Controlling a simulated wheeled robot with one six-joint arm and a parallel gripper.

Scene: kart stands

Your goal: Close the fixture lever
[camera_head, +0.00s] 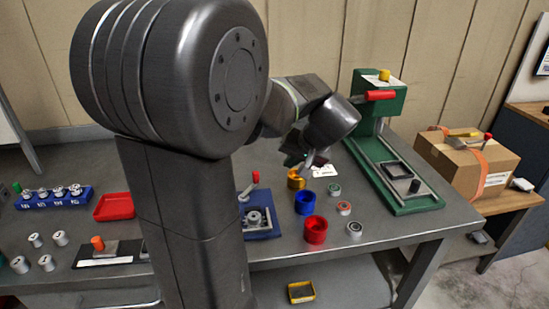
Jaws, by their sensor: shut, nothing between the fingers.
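A blue fixture (262,234) sits on the grey table at the picture's middle, with a round metal part in it. Its lever with a red knob (256,178) stands upright at the back left of the fixture. The fixture's left edge is partly hidden behind my arm. My gripper (307,165) is shut and empty, to the right of the red knob and apart from it. It is above or near the orange cup; the exact height is hard to tell.
Orange (296,180), blue (305,203) and red (315,230) cups and several small rings stand right of the fixture. A green press (413,203) with a red handle (381,95) stands further right. A red tray (114,206) and a blue rack (55,201) are at left.

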